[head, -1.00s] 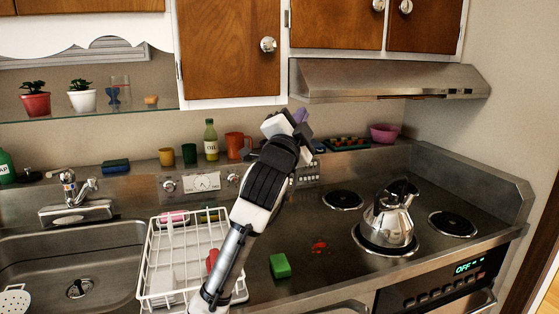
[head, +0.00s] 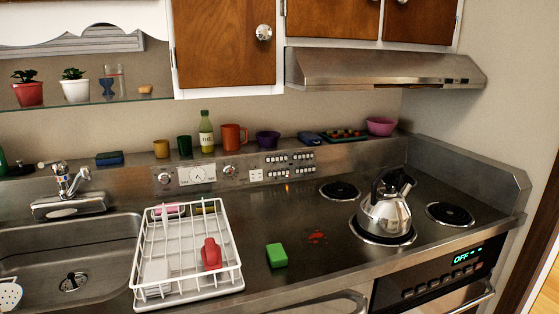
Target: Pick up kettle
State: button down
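The kettle (head: 385,215) is shiny metal with a black handle on top. It stands upright on the front burner (head: 361,233) of the coil hob, at the right of the head view. Its spout points up to the right. My gripper and arm are not in the head view now, so the gripper's place relative to the kettle does not show.
A green sponge (head: 276,255) and a red spill (head: 317,236) lie left of the kettle. A white dish rack (head: 190,285) stands beside the sink (head: 30,245). The range hood (head: 385,68) overhangs the back.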

aim_at(384, 212)
jog(key=i+l+z, duration=0.2)
jog(key=l, duration=0.35)
jog(key=i+l+z, duration=0.15)
jog(key=i+l, duration=0.3)
jog(key=i+l+z, duration=0.2)
jog(key=i+l, duration=0.15)
jog(key=l, duration=0.2)
jog(key=i+j, duration=0.25)
jog(key=i, duration=0.25)
